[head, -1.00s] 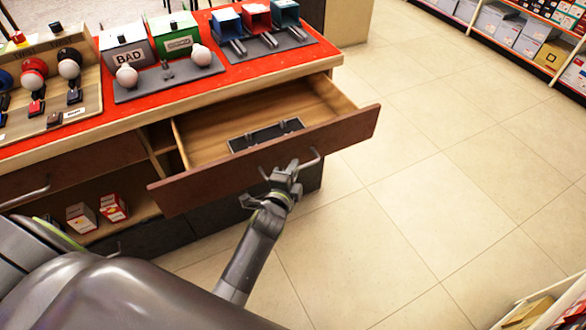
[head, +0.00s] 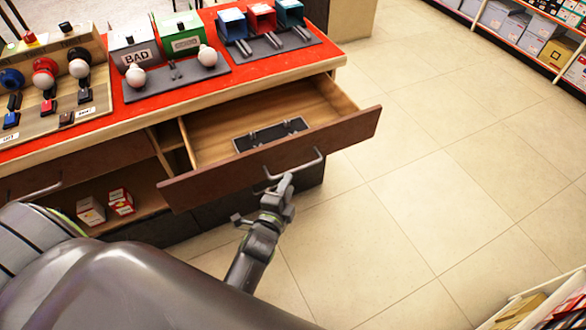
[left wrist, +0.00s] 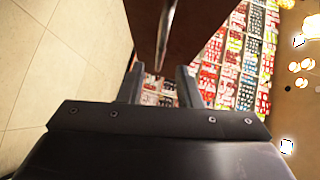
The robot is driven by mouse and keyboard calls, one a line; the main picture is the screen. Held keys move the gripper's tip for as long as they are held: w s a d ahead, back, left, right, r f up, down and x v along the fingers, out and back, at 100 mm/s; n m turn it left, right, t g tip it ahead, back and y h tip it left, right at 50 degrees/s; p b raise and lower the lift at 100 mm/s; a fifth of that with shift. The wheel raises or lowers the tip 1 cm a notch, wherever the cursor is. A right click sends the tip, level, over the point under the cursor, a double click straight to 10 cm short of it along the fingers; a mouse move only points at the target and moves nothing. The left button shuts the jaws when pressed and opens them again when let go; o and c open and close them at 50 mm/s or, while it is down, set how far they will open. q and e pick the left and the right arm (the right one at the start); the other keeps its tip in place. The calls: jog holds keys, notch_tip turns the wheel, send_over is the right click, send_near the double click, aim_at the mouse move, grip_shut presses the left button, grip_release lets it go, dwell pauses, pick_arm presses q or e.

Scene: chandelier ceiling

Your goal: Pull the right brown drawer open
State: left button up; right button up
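The right brown drawer (head: 275,163) stands pulled well out of the counter, and its inside shows. A black tray-like piece (head: 270,135) lies in it. Its metal bar handle (head: 296,167) is on the front face. My left gripper (head: 286,184) is just below and in front of the handle, apart from it as far as I can tell. In the left wrist view, the two fingers (left wrist: 159,85) are spread, with the handle (left wrist: 168,28) ahead of them and nothing clearly gripped. My right gripper is not in view.
The red-topped counter (head: 270,72) carries boxes, including one marked BAD (head: 136,50), and a lever panel (head: 50,95). Small cartons (head: 120,201) sit on a shelf below left. The tiled floor (head: 430,190) to the right is clear. Store shelves stand at the far right.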

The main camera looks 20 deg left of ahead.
pick_arm(q)
jog(key=shift+s+d+r+p, duration=0.15)
jog(key=shift+s+p, duration=0.2)
jog(key=shift+s, duration=0.8)
jog(key=shift+s+r+p, duration=0.15)
jog(key=shift+s+p, duration=0.15)
jog(key=shift+s, duration=0.85)
jog(key=s+a+f+n+g, duration=0.1)
jog(key=s+f+n+g, duration=0.2)
jog(key=s+f, duration=0.35)
jog(key=s+a+f+n+g, duration=0.1)
jog(key=s+f+n+g, duration=0.15)
jog(key=f, duration=0.75)
jog(key=s+a+f+n+g, duration=0.25)
jog(key=s+f, duration=0.25)
jog(key=f, duration=0.3)
jog(key=s+a+f+n+g, duration=0.2)
jog(key=s+f, duration=0.1)
jog(key=s, duration=0.4)
jog(key=s+a+f+n+g+p, duration=0.1)
jog(key=s+f+n+g, duration=0.1)
jog(key=s, duration=0.5)
jog(key=s+a+f+n+g, duration=0.2)
jog(key=s+f+n+g, duration=0.1)
jog(key=s, duration=0.5)
notch_tip(320, 180, down, 2)
jog(key=shift+a+f+n, duration=0.1)
jog(key=shift+a+n, duration=0.2)
jog(key=shift+n, duration=0.3)
jog(key=shift+w, duration=0.1)
